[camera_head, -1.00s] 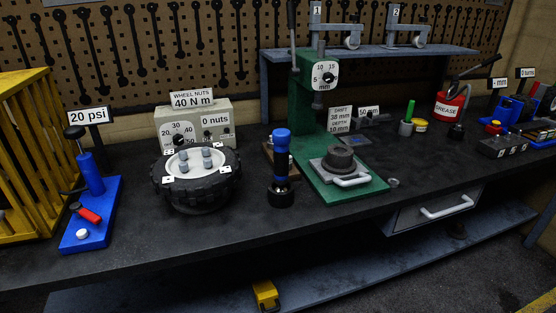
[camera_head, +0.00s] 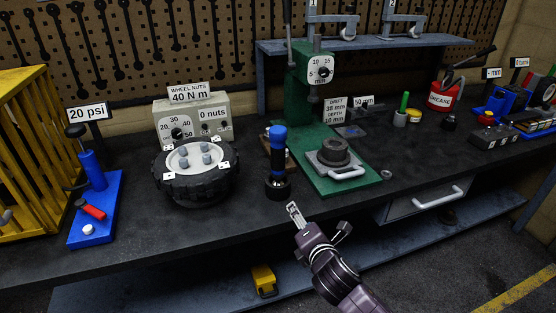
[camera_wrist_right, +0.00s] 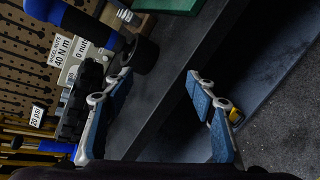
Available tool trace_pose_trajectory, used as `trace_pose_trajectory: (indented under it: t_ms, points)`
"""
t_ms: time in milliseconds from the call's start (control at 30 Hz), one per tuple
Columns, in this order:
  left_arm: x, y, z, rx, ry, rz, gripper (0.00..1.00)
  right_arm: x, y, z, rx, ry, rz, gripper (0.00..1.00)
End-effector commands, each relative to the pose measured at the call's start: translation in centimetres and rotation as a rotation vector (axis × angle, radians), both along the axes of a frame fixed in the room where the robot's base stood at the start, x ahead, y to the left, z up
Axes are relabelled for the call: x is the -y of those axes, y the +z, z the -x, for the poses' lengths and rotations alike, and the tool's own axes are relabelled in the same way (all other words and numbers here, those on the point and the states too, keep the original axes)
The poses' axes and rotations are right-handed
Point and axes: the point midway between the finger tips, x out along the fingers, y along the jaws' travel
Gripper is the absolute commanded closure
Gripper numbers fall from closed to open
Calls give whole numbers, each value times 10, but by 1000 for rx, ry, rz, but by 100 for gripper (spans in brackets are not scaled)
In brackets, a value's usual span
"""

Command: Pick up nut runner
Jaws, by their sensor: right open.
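The nut runner (camera_head: 278,160) stands upright on the dark bench, with a blue top and black base, between the wheel and the green press. In the right wrist view the nut runner (camera_wrist_right: 103,30) shows at the upper left, apart from the fingers. My right gripper (camera_head: 293,210) is in front of the bench edge, just below and to the right of the nut runner in the head view. In the wrist view the right gripper (camera_wrist_right: 158,84) is open and empty. The wheel (camera_head: 196,184) with several grey nuts lies left of the nut runner. My left gripper is not in view.
The green press (camera_head: 345,180) with a grey handled plate stands close right of the nut runner. A blue pump base (camera_head: 98,215) and yellow cage (camera_head: 20,150) are at the left. A torque box (camera_head: 215,112) stands behind the wheel. The bench front (camera_head: 230,240) is clear.

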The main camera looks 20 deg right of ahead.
Motion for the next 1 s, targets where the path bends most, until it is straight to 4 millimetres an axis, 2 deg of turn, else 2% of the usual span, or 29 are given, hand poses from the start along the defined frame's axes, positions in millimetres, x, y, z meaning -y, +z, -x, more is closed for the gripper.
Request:
trace_pose_trajectory:
  t_ms: [33, 100, 200, 300, 400, 867, 1000]
  points:
    - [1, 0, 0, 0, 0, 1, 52, 2, 22, -23, 58, 65, 159, 48]
    - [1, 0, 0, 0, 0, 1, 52, 1, 47, -48, 127, 149, 385, 48]
    - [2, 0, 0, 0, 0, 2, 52, 0, 78, -75, 208, 232, 665, 48]
    - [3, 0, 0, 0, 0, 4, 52, -1, 98, -92, 259, 281, 865, 48]
    - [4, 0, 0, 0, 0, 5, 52, -2, 109, -100, 285, 305, 978, 48]
    - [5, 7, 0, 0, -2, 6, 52, -6, 114, -137, 293, 312, 1014, 48]
    - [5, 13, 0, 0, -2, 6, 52, -10, 114, -155, 294, 311, 1011, 48]
